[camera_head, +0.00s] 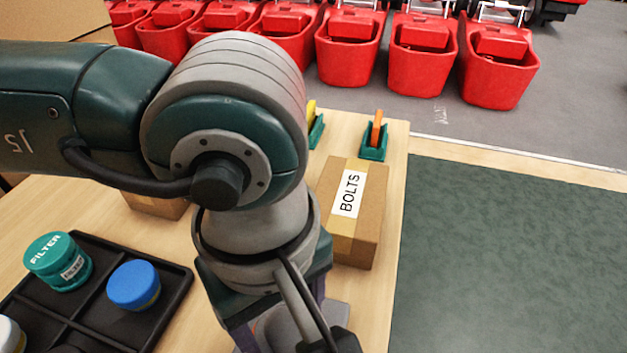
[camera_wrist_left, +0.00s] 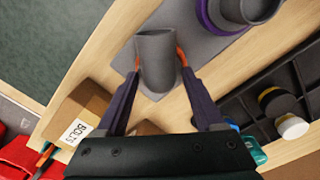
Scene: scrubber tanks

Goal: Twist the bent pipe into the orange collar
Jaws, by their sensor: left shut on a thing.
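In the left wrist view a grey pipe (camera_wrist_left: 157,62) with an open end stands between the fingers of my left gripper (camera_wrist_left: 159,72), which is shut on it. Small orange patches show at the fingertips on both sides of the pipe; I cannot tell whether they belong to the orange collar. A flat grey plate (camera_wrist_left: 192,48) lies under the pipe. In the head view my left arm hides most of this spot; a bit of orange and part of the grey plate (camera_head: 335,312) show beside it. How the pipe sits in the collar is hidden. My right gripper is not in view.
A BOLTS box (camera_head: 371,230) stands at the table's right edge. A black divided tray (camera_head: 178,286) holds a teal filter jar (camera_head: 58,264) and a blue-lidded jar (camera_head: 134,286). Another grey part with a purple ring (camera_wrist_left: 207,14) is close by. Red buckets (camera_head: 350,48) stand beyond.

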